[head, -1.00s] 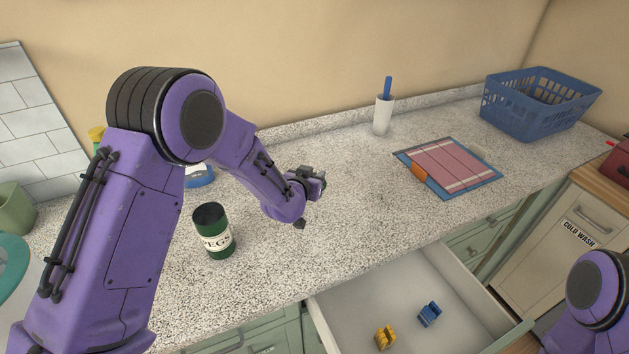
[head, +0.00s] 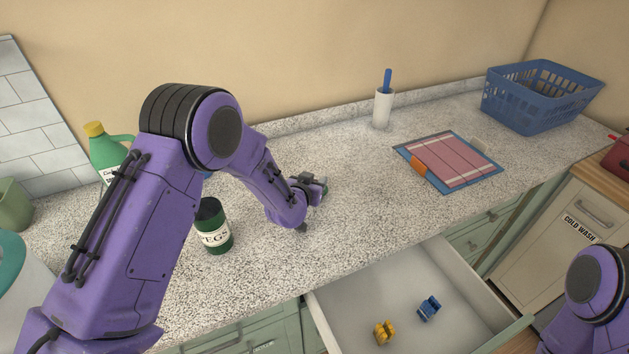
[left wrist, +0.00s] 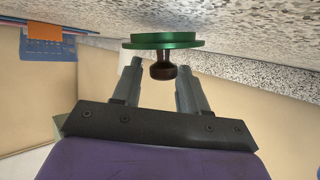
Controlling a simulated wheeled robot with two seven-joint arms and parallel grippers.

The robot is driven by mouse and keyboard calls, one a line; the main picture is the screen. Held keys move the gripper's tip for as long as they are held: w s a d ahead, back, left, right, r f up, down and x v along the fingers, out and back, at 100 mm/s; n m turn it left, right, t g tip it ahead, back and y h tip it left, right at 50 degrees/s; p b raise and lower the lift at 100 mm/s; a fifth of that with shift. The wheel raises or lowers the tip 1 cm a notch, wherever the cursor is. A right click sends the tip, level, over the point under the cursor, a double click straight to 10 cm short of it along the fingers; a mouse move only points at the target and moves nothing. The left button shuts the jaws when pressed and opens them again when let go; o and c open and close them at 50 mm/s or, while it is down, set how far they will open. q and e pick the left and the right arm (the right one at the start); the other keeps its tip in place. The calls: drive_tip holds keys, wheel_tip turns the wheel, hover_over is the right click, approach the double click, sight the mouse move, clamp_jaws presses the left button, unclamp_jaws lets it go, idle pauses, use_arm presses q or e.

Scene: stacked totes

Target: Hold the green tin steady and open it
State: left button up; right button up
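The green tin (head: 216,237), with a white label and a dark top, stands upright on the counter in the head view, partly behind my left forearm. No knob shows on its top. My left gripper (head: 318,188) is to the right of the tin, apart from it, low over the counter. In the left wrist view a green round lid (left wrist: 163,41) with a brown knob (left wrist: 163,70) is just beyond my left fingertips (left wrist: 160,72). The fingers are apart, with the knob between them and a gap on one side. My right gripper is out of view.
An open drawer (head: 345,325) holds a yellow peg (head: 384,333) and a blue peg (head: 428,308). A blue basket (head: 540,105), a folded cloth on a board (head: 450,163) and a white holder (head: 383,110) stand further right. A green bottle (head: 107,152) is at the left.

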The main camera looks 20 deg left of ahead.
use_arm(q)
drive_tip(key=shift+o, duration=0.6)
drive_tip(key=shift+w, duration=0.1)
drive_tip(key=shift+r+p, duration=0.65)
drive_tip(key=shift+r, duration=0.05)
drive_tip(key=b+v, duration=0.3)
drive_tip(key=v, duration=0.9)
